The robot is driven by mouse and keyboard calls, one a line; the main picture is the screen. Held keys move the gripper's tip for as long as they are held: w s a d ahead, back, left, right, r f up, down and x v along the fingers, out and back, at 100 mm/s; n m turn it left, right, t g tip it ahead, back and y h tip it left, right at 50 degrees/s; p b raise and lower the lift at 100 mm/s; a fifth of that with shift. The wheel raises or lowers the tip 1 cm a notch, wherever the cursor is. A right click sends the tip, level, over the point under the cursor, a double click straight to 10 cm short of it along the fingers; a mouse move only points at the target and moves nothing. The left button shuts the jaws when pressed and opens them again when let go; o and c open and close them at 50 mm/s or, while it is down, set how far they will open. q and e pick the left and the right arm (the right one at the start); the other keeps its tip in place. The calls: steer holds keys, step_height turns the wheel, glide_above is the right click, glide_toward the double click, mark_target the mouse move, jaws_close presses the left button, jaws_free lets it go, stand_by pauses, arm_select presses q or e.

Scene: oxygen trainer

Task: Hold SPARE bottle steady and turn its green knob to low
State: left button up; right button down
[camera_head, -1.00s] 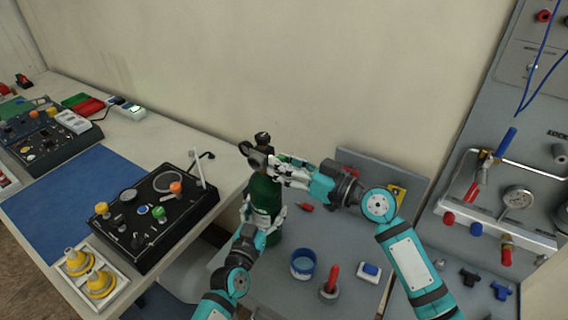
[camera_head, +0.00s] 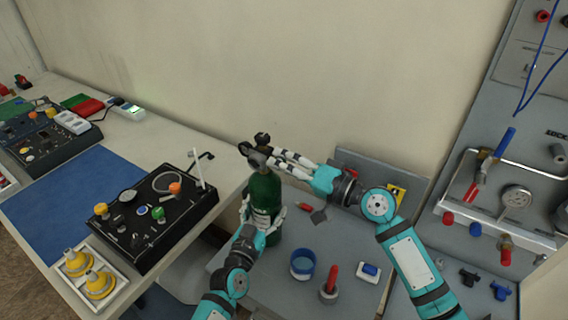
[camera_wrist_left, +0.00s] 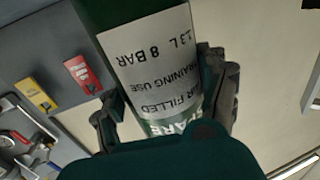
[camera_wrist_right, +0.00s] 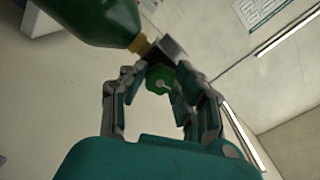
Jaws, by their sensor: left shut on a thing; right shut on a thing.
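The SPARE bottle (camera_head: 265,200) is dark green and stands upright at the left end of the grey bench. Its white label shows upside down in the left wrist view (camera_wrist_left: 155,75). My left gripper (camera_head: 262,218) is shut around the bottle's body, with fingers on both sides of the label (camera_wrist_left: 165,100). The regulator (camera_head: 258,150) sits on top of the bottle. In the right wrist view the green knob (camera_wrist_right: 160,79) lies between the fingers of my right gripper (camera_wrist_right: 158,85), beside the brass neck. My right gripper is shut on the knob; the head view hides the knob.
A blue cup (camera_head: 302,264), a red-handled part (camera_head: 330,284) and a small blue-and-white block (camera_head: 370,271) stand right of the bottle. The black trainer box (camera_head: 150,215) is on the white table at left. The wall panel with valves (camera_head: 500,190) is at right.

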steer(key=shift+d+r+m, duration=0.1)
steer(key=shift+d+m, duration=0.05)
steer(key=shift+m, duration=1.05)
steer(key=c, duration=1.2)
jaws_free()
steer(key=shift+o, duration=1.1)
steer(key=v, duration=1.1)
steer(key=shift+s+d, duration=0.25)
steer(key=shift+s, duration=0.1)
